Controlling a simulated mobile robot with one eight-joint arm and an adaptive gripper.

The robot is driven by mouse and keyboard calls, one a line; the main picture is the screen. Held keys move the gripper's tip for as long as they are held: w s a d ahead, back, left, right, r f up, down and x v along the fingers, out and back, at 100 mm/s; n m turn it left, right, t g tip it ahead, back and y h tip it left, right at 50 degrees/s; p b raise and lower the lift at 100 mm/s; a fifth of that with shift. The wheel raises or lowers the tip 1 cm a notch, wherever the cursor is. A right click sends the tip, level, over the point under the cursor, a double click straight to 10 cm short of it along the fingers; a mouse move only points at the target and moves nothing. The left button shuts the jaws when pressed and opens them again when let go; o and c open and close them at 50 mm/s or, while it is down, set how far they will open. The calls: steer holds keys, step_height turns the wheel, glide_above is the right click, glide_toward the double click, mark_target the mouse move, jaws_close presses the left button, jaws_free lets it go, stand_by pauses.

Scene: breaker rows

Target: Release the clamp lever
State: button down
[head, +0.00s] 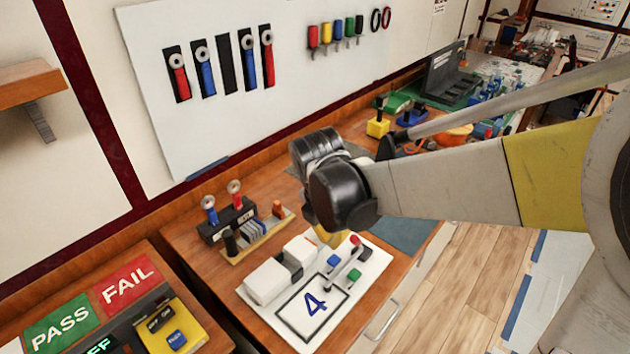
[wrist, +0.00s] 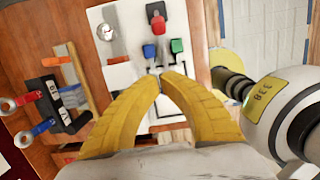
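The clamp lever (head: 343,262) is a grey arm with a red knob, on a white board (head: 374,266) marked 4. A blue block (head: 333,260) and a green block (head: 354,274) flank it. In the wrist view, the red knob (wrist: 157,22) is near the top edge, with the blue block (wrist: 150,50) and green block (wrist: 176,46) below it. My gripper (wrist: 160,76) has yellow fingers whose tips are nearly together, with nothing visibly held. The tips appear just below the blocks in the wrist view; contact is unclear. My wrist hides most of the fingers in the head view.
A white box (head: 270,280) sits on the board's left. A rack with red and blue levers (head: 232,220) stands behind it. A PASS/FAIL panel (head: 125,281) is at lower left. Tools hang on the white wall panel (head: 210,130). Floor is open at right.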

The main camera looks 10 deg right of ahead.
steer(key=f+b, duration=0.1)
steer(key=f, duration=0.2)
steer(key=d+f+b, duration=0.1)
steer(key=f, duration=0.3)
steer(key=w+f+b, duration=0.1)
steer(key=f+b, duration=0.1)
steer(key=f, duration=0.1)
steer(key=shift+d+f, duration=0.2)
steer(key=shift+d, duration=0.1)
steer(key=shift+w+d+r, duration=0.3)
steer(key=shift+d+r, duration=0.2)
steer(key=shift+w+d+r, duration=0.3)
steer(key=shift+d+r, duration=0.15)
steer(key=shift+d, duration=0.05)
steer(key=shift+w+d+r, duration=0.35)
steer(key=shift+d+r, duration=0.05)
